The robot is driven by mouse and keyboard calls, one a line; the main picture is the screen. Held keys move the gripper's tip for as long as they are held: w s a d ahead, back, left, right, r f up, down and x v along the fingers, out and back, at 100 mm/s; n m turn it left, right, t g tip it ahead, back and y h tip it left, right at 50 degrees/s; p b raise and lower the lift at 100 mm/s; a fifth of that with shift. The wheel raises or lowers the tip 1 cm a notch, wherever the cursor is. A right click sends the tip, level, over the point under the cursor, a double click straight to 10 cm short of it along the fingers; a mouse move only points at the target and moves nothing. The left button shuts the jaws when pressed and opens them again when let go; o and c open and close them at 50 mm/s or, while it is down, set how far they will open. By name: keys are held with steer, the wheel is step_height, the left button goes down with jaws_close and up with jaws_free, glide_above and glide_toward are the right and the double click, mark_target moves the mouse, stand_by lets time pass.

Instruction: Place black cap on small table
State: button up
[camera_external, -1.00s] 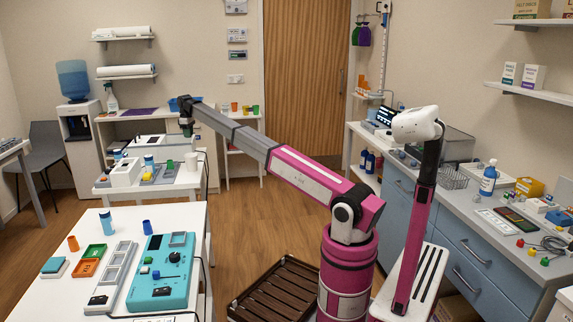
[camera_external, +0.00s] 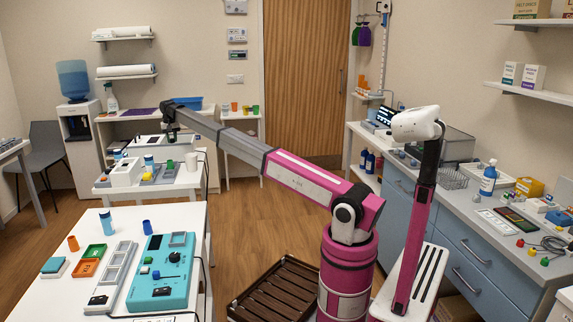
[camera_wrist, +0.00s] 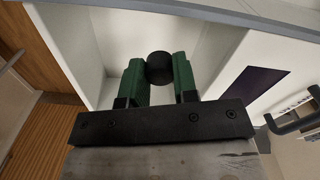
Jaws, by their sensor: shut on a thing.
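The black cap (camera_wrist: 159,67) is held between the green fingertips of my gripper (camera_wrist: 158,80) in the wrist view. In the external view my gripper (camera_external: 170,132) points down above the back part of the white equipment table, left of the blue tray. The cap is too small to make out there. A small white table (camera_external: 241,119) with several coloured cups stands against the back wall, left of the door. My gripper is to the left of it, apart from it.
A white table with a purple mat (camera_external: 139,113) is at the back; the mat (camera_wrist: 254,88) also shows in the wrist view. A blue tray (camera_external: 195,103) lies near my wrist. The white equipment table (camera_external: 187,182) holds several devices and a mug. Open floor lies around the door.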

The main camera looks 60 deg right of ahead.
step_height(320, 180, down, 9)
steer(key=shift+r, duration=0.2)
steer(key=shift+f, duration=0.1)
steer(key=o, duration=0.9)
step_height(320, 180, up, 12)
steer(key=shift+r, duration=0.1)
stand_by(0.4)
